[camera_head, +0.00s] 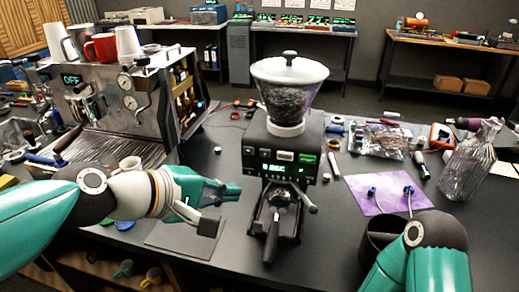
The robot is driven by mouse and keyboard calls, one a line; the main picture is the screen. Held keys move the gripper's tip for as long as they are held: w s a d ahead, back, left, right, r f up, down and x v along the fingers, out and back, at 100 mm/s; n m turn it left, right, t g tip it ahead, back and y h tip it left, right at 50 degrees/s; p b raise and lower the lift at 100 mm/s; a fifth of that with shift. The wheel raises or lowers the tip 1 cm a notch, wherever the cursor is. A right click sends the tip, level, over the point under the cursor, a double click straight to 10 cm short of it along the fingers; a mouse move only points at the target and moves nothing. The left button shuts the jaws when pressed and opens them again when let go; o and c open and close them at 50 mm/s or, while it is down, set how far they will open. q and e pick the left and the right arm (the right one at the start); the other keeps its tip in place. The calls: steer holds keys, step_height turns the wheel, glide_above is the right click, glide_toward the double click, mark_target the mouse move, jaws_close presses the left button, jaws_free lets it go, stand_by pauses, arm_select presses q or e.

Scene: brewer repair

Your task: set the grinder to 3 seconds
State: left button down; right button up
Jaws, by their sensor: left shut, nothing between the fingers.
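The grinder (253,158) stands in the middle of the bench. It is a black box with a clear hopper (289,90) of dark beans on top. Its front panel has a small lit display (272,168), a green label and a row of small buttons; the digits are too small to read. A portafilter (271,240) sits in the fork below the panel, handle toward me. My left gripper (224,206) is shut and empty, just left of the grinder's front and apart from it. My right arm comes in at the lower right; its gripper is not visible.
An espresso machine (140,65) with cups on top stands at the left. A dark mat (184,240) lies under my left gripper. A purple mat (372,197), a black bin (376,243) and a wrapped bottle (468,160) are at the right. Small tools and parts lie behind.

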mark_target(249, 151)
stand_by(0.3)
arm_select(q)
steer(key=w+d+p, duration=0.1)
steer(key=w+d, duration=0.1)
steer(key=w, duration=0.6)
steer(key=shift+w+d+p, duration=0.3)
steer(key=shift+d+p, duration=0.05)
steer(key=shift+d, duration=0.05)
stand_by(1.2)
steer(key=shift+w+d, duration=0.1)
steer(key=shift+w, duration=0.3)
steer(key=shift+w+d+p, duration=0.15)
steer(key=shift+w+p, duration=0.15)
steer(key=shift+w, duration=0.05)
stand_by(0.6)
stand_by(0.4)
steer(key=shift+s+a, duration=0.25)
steer(key=shift+s, duration=0.5)
steer(key=shift+b, duration=0.3)
